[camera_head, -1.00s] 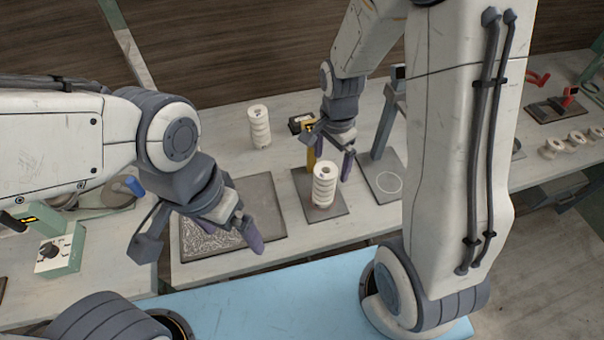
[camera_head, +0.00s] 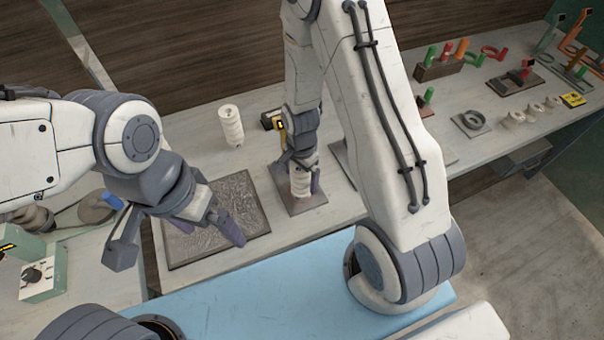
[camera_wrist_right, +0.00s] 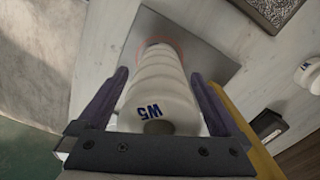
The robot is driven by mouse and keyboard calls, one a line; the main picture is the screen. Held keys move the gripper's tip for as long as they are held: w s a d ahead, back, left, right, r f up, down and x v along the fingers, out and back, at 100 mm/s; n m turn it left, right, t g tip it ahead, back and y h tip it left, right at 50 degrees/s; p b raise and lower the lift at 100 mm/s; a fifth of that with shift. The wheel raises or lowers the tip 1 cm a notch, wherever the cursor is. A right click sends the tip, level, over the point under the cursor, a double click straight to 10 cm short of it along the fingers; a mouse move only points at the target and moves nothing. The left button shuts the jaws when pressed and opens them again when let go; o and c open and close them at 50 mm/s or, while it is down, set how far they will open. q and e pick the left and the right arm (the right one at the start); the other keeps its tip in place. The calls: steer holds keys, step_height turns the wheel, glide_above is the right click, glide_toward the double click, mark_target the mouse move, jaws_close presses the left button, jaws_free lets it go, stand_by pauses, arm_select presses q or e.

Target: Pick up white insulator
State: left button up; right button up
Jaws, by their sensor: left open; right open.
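A white ribbed insulator (camera_head: 300,184) stands on a grey square plate (camera_head: 309,204) on the bench. In the right wrist view the insulator (camera_wrist_right: 160,88), marked "W5", stands between the two purple fingers of my right gripper (camera_wrist_right: 160,95). That gripper (camera_head: 304,180) is open around it; whether either finger touches it I cannot tell. A second white ribbed insulator (camera_head: 231,126) stands farther back on the bench, and part of it shows at the right edge of the wrist view (camera_wrist_right: 308,76). My left gripper (camera_head: 222,226) is open and empty above a textured tray.
The textured grey tray (camera_head: 256,228) lies left of the plate. A yellow and black device (camera_head: 272,120) stands behind it. Small white spools (camera_head: 514,118) and coloured tools (camera_head: 463,48) are on the right bench. A control box (camera_head: 42,276) is at left.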

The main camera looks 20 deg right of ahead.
steer(key=shift+f, duration=0.1)
jaws_close()
stand_by(0.4)
steer(key=shift+r, duration=0.6)
steer(key=r, duration=0.1)
steer(key=r+b, duration=0.1)
steer(key=r, duration=0.1)
steer(key=shift+s+d+r+b, duration=0.15)
steer(key=shift+s+r+b, duration=0.05)
steer(key=shift+s+b, duration=0.15)
steer(key=s+d+r+b, duration=0.3)
steer(key=s+r+b, duration=0.3)
steer(key=s, duration=0.4)
steer(key=shift+d+r+b, duration=0.25)
steer(key=shift+d+b, duration=0.15)
steer(key=shift+b, duration=0.45)
